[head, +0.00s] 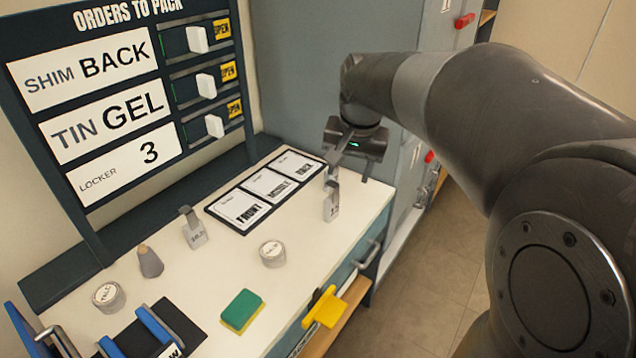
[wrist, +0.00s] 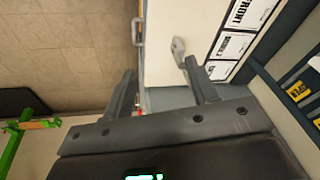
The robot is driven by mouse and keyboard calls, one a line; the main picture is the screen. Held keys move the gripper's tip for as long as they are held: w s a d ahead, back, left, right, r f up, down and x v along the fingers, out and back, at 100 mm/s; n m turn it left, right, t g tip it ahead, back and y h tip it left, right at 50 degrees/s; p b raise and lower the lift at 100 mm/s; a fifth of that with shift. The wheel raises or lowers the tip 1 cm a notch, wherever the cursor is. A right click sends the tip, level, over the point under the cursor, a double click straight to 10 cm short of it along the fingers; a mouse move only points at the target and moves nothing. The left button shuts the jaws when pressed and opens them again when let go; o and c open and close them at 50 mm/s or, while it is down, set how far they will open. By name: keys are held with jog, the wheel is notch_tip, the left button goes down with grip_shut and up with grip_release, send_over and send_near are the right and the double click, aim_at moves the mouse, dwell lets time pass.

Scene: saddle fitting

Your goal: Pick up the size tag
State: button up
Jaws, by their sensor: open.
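A small grey tag with an upright stem (head: 331,205) stands on the white bench near its front right edge; its print is too small to read. It also shows in the wrist view (wrist: 178,46), just beyond the tip of one finger. My gripper (head: 350,172) is open, above and slightly behind this tag, with nothing between its fingers (wrist: 160,70). A similar grey tag (head: 195,236) stands farther left on the bench. I cannot tell from the print which one is the size tag.
A card mat marked front, middle, back (head: 268,186) lies behind the tag. A round tin (head: 272,253), a cone (head: 150,262), another tin (head: 108,296), a sponge (head: 241,311) and a yellow-handled thing (head: 325,308) are leftward or nearer. A grey cabinet (head: 300,60) stands behind.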

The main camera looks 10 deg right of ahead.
jog(key=w+f+m+g, duration=0.2)
jog(key=w+f, duration=0.3)
jog(key=w, duration=0.6)
jog(key=m+g, duration=0.1)
jog(key=m, duration=0.2)
send_over(332, 197)
jog(key=f, duration=0.8)
jog(key=shift+s+a+f, duration=0.1)
jog(key=shift+s+f, duration=0.2)
jog(key=shift+w+f, duration=0.1)
jog(key=shift+f, duration=0.2)
jog(key=f, duration=1)
jog(key=shift+w+f, duration=0.2)
jog(key=shift+f, duration=0.1)
jog(key=shift+c, duration=0.4)
grip_shut()
